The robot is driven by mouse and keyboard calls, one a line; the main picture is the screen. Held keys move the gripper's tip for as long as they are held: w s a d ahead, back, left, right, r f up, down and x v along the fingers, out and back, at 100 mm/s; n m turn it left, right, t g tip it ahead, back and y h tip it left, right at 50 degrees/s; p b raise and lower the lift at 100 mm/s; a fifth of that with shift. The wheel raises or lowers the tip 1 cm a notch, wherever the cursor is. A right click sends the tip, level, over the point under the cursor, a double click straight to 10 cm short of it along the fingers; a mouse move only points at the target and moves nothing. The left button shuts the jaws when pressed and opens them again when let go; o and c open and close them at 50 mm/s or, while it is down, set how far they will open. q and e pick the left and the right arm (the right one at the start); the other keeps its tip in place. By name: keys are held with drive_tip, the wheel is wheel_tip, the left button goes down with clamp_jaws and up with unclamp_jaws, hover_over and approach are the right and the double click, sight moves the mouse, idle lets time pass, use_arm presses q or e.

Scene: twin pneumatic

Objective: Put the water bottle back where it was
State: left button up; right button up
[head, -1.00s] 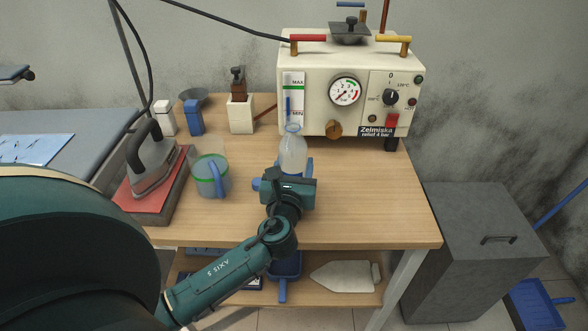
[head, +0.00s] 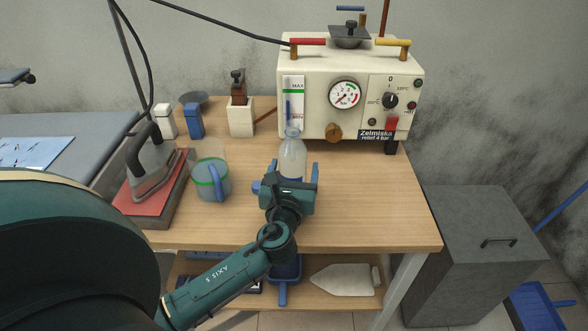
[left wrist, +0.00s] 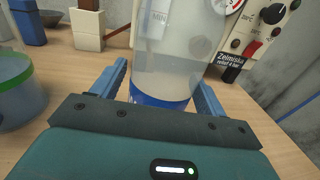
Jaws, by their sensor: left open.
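The clear water bottle (head: 292,155) stands upright on the wooden table, in front of the boiler. In the left wrist view the bottle (left wrist: 172,60) shows its blue base between my two blue fingers. My left gripper (head: 293,172) is open, with a finger on each side of the bottle. A gap shows at the left finger in the left wrist view (left wrist: 158,85); contact on the right is hard to tell. The gripper body hides the bottle's lower part in the head view. My right gripper is not in view.
A measuring jug (head: 211,180) stands left of the bottle, beside an iron (head: 153,170) on a red pad. The cream boiler (head: 350,95) stands behind. The tabletop right of the bottle (head: 375,200) is clear. A grey bin (head: 475,250) stands right of the table.

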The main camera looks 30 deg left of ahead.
use_arm(q)
drive_tip(key=v, duration=1.1)
drive_tip(key=shift+s+d+b, duration=0.1)
drive_tip(key=shift+s+b, duration=0.2)
